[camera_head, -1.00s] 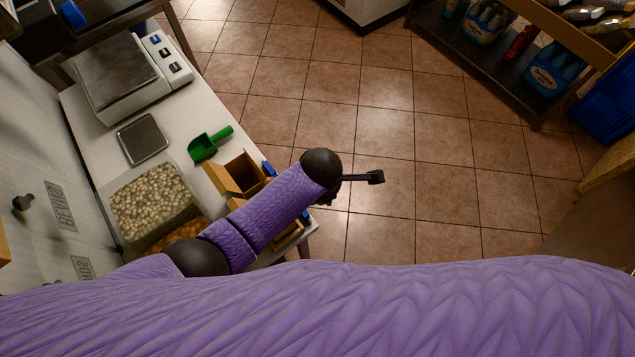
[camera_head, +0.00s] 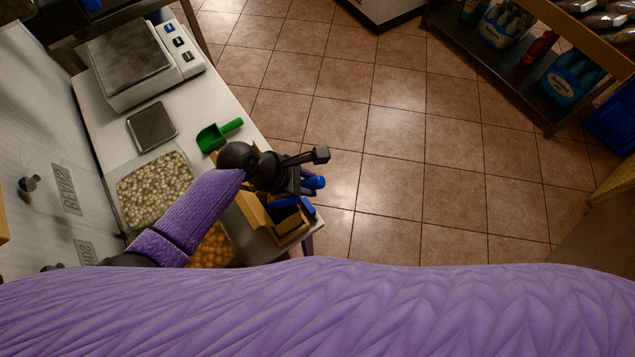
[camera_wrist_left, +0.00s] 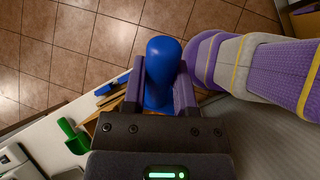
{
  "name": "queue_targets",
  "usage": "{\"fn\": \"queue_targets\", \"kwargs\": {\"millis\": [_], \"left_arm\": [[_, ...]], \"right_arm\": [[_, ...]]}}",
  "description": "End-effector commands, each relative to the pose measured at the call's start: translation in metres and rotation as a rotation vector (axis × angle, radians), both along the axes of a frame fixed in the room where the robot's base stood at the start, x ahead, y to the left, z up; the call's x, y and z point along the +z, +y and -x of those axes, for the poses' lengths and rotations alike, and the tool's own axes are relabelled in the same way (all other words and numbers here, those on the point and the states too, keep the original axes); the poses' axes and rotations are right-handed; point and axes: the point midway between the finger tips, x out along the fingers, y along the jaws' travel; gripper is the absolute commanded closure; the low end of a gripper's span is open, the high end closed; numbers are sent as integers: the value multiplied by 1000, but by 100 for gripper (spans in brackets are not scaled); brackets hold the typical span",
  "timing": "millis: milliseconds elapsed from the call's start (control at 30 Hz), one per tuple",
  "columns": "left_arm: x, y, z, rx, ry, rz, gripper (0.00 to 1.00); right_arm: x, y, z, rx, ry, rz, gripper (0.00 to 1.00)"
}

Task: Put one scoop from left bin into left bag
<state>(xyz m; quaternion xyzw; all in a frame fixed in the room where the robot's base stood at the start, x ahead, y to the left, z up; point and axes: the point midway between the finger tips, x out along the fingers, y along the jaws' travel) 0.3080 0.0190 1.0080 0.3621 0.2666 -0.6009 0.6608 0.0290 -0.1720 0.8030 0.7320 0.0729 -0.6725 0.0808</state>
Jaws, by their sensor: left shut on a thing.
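My left gripper (camera_head: 307,184) is shut on a blue scoop, whose rounded handle (camera_wrist_left: 162,65) shows between the fingers in the left wrist view. The scoop's bowl cannot be made out. The gripper is by the table's front edge, over or beside the brown open-topped bags (camera_head: 252,208); my arm partly hides them. A bin of pale round goods (camera_head: 155,188) stands on the table against the wall. A bin of orange goods (camera_head: 212,247) is beside it, partly behind my arm. My right gripper is not in view.
A green scoop (camera_head: 218,134) lies on the white table (camera_head: 205,98), and shows in the left wrist view (camera_wrist_left: 75,138). A metal tray (camera_head: 151,126) and a scale (camera_head: 135,62) are farther back. The tiled floor to the right is clear up to a shelf (camera_head: 545,110).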

Motion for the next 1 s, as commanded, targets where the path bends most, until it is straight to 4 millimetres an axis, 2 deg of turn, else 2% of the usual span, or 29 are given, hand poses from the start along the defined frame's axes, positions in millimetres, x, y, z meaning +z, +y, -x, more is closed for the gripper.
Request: {"fn": "queue_targets", "kwargs": {"millis": [300,467,667,1000], "left_arm": [[1,3,0,0,5,31,100],[1,22,-2,4,23,192,100],[11,44,-5,3,43,406,100],[20,48,-5,0,46,456,100]], "right_arm": [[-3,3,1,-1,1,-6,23],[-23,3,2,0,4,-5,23],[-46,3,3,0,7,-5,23],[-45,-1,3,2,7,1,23]]}}
